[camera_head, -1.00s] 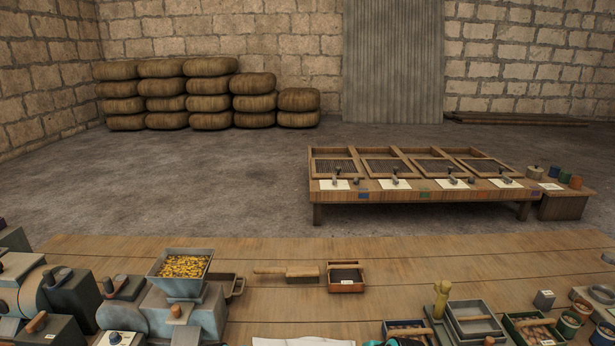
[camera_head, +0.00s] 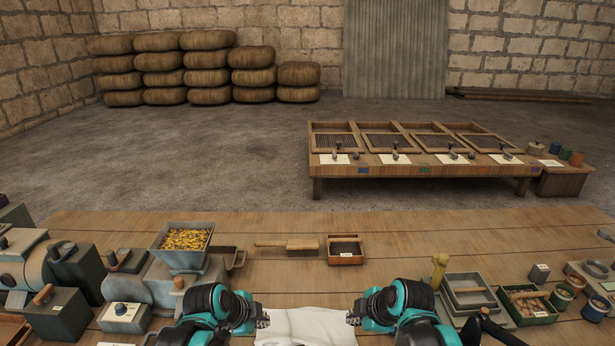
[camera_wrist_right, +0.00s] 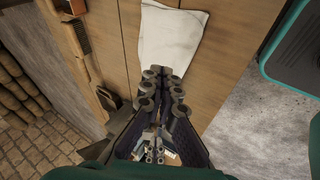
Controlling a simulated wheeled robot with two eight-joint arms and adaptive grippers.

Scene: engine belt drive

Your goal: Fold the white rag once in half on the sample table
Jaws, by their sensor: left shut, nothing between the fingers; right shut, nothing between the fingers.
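The white rag (camera_head: 305,328) lies on the wooden sample table (camera_head: 300,225) at the bottom middle of the head view, partly cut off by the frame edge. It also shows in the right wrist view (camera_wrist_right: 170,38) as a flat, roughly rectangular cloth. My left gripper (camera_head: 262,318) is at the rag's left edge, shut and empty. My right gripper (camera_head: 354,317) is at the rag's right edge, shut and empty. In the right wrist view its fingers (camera_wrist_right: 163,80) point at the near end of the rag. I cannot tell whether either gripper touches the cloth.
A grinder with a hopper of yellow grains (camera_head: 186,240) stands left. A brush (camera_head: 287,244) and a small box (camera_head: 345,251) lie behind the rag. Trays (camera_head: 468,293) and small pots crowd the right. The table behind the brush is clear.

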